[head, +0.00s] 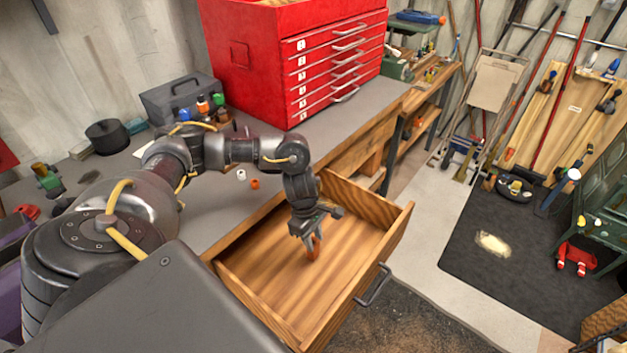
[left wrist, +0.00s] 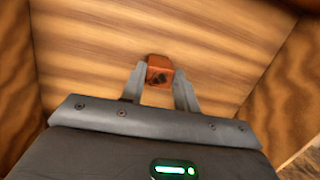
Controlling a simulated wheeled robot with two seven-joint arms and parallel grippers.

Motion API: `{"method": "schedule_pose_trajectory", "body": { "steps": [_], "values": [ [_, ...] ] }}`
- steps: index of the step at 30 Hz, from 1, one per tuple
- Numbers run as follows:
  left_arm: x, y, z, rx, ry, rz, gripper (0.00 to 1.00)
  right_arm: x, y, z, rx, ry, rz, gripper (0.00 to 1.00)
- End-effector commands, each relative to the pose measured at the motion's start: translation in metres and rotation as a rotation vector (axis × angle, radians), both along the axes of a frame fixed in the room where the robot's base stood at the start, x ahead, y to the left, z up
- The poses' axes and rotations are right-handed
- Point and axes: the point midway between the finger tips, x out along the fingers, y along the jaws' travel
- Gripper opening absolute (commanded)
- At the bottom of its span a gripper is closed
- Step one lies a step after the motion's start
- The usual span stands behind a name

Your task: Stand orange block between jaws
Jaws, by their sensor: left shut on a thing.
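The orange block (head: 314,250) is between the fingers of my left gripper (head: 308,237), inside the open wooden drawer. In the left wrist view the block (left wrist: 159,69) sits between the two fingertips of the gripper (left wrist: 159,82), with a dark mark on its near face. The gripper is shut on it. The wooden drawer floor (left wrist: 220,30) lies beyond the block; I cannot tell whether the block touches it. A small green object (head: 46,181) at the bench's left may be a vise; its jaws are not clear. My right gripper is not in view.
The drawer (head: 285,310) has raised walls around my gripper and a dark front handle (head: 374,285). A red tool chest (head: 290,60), grey toolbox (head: 180,98) and black pot (head: 107,136) stand on the grey bench. Small white and orange pieces (head: 255,184) lie near the drawer.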

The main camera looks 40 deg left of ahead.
Motion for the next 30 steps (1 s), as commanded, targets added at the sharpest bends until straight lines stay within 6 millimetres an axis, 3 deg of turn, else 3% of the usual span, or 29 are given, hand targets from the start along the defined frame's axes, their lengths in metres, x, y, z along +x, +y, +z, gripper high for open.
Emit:
{"method": "schedule_pose_trajectory", "body": {
  "steps": [16, 30],
  "values": [
    [0.001, 0.0, 0.045, -0.001, -0.002, -0.001, 0.0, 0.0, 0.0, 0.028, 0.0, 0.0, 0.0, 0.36],
    [0.004, -0.006, 0.053, -0.003, -0.005, -0.019, 0.0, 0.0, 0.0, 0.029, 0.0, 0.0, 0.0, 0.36]
  ]
}}
